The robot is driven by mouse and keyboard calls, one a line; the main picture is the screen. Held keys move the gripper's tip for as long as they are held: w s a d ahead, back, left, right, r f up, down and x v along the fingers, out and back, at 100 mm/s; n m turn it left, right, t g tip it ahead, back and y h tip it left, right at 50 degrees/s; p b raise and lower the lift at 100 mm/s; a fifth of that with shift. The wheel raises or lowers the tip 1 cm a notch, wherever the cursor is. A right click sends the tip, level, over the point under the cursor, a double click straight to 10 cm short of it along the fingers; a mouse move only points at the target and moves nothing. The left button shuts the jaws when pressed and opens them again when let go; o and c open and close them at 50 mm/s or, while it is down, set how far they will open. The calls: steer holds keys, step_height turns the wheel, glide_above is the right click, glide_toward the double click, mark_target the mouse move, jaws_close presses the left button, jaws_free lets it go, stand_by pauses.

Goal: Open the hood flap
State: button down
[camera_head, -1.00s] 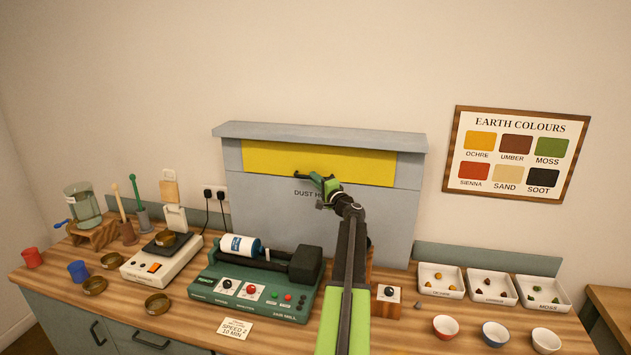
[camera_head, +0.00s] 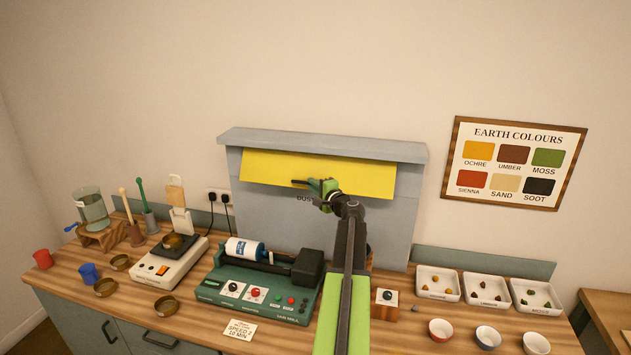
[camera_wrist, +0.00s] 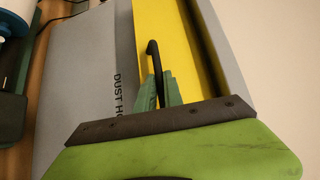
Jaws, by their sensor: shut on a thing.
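The grey dust hood (camera_head: 270,210) stands against the wall behind the bench. Its yellow flap (camera_head: 350,175) is tilted, with its lower edge swung out from the hood front. A black handle (camera_head: 299,182) sits near the flap's lower edge. My gripper (camera_head: 322,186) is at the handle and shut on it. In the wrist view the black handle (camera_wrist: 153,50) runs between the green fingers (camera_wrist: 161,92), with the yellow flap (camera_wrist: 190,45) beyond. Part of the handle is hidden by my fingers.
A jar mill (camera_head: 258,290) stands on the bench below the hood, left of my arm. A small switch box (camera_head: 385,300), white trays (camera_head: 484,288) and several bowls are to the right. The scale (camera_head: 168,262) stands at left.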

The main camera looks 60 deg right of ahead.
step_height(320, 180, up, 12)
steer(key=s+a+p, duration=0.1)
steer(key=a+p, duration=0.1)
steer(key=p, duration=0.9)
steer(key=shift+a, duration=0.4)
steer(key=shift+d+r, duration=0.15)
steer(key=c, duration=1.5)
jaws_free()
steer(key=p+v, duration=0.1)
steer(key=v, duration=1.6)
steer(key=shift+s+a, duration=0.1)
steer(key=shift+a, duration=0.2)
